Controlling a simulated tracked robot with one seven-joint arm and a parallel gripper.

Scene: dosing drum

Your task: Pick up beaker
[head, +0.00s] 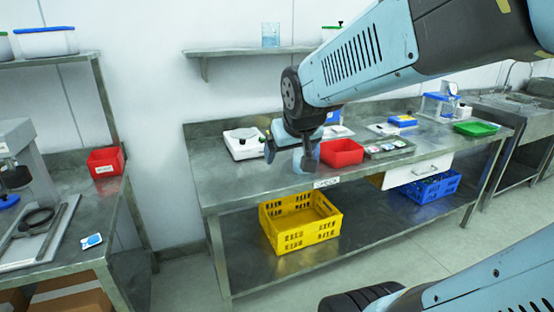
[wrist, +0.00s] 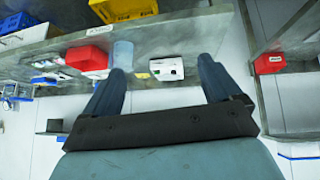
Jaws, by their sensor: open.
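A clear bluish beaker (head: 299,160) stands on the steel bench near its front edge, partly hidden behind my gripper (head: 289,152). In the wrist view the beaker (wrist: 122,54) shows just beyond the tip of the left finger, off to one side of the gap. My gripper (wrist: 160,66) is open, with nothing between its fingers. I cannot tell how far the fingertips are from the beaker. A second clear beaker (head: 270,35) stands on the wall shelf.
A red bin (head: 342,153) stands right of the beaker; a white scale (head: 243,143) is to the left. A grey tray (head: 390,148) and a green tray (head: 476,129) lie further right. A yellow crate (head: 300,222) and a blue crate (head: 432,188) are on the lower shelf.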

